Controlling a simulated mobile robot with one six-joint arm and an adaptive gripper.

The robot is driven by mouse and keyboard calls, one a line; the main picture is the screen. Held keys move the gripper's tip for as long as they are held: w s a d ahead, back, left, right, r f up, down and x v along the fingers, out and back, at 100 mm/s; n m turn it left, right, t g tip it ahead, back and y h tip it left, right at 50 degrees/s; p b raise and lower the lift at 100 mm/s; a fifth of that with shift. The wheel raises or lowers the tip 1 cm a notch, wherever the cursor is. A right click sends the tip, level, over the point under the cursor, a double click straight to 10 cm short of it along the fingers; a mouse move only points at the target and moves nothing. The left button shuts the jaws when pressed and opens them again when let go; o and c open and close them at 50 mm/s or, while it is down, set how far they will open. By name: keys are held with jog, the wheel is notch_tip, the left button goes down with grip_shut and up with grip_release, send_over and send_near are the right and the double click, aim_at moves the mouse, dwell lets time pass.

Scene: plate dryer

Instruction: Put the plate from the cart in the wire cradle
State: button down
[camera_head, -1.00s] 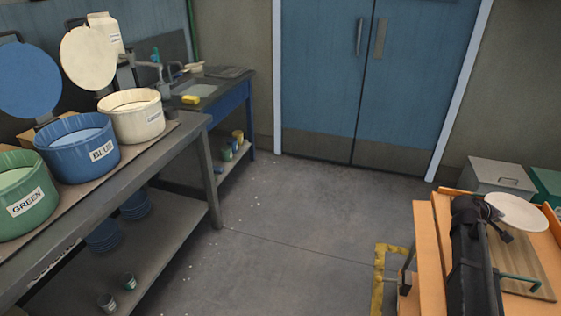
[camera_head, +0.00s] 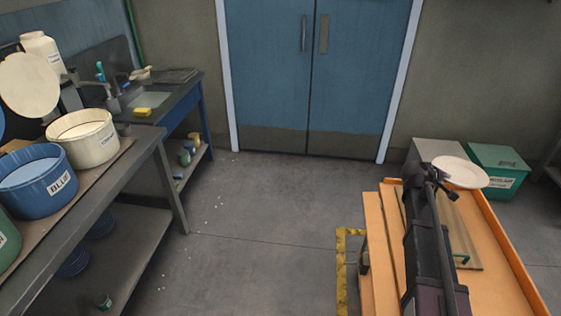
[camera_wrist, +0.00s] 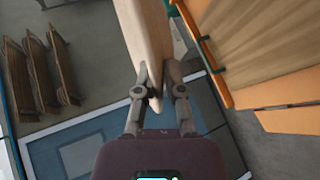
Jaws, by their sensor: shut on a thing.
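A cream plate (camera_head: 462,172) is in my gripper (camera_head: 447,190), held above the far end of the orange cart (camera_head: 500,262). In the wrist view the plate (camera_wrist: 146,40) shows nearly edge-on, with its rim between the two fingers of my gripper (camera_wrist: 157,82). The gripper is shut on this rim. I cannot make out a wire cradle for certain. A green bent rod (camera_head: 461,259) shows beside a wooden board (camera_head: 462,235) on the cart, partly behind my arm.
A bench (camera_head: 150,145) at left holds a blue pot (camera_head: 40,182) and a cream pot (camera_head: 84,138). A sink (camera_head: 150,100) stands behind it. A green bin (camera_head: 497,172) stands beyond the cart. Open floor lies between bench and cart.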

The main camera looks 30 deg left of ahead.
notch_tip(320, 180, up, 18)
jog(key=p, duration=1.7)
jog(key=shift+s+f, duration=0.1)
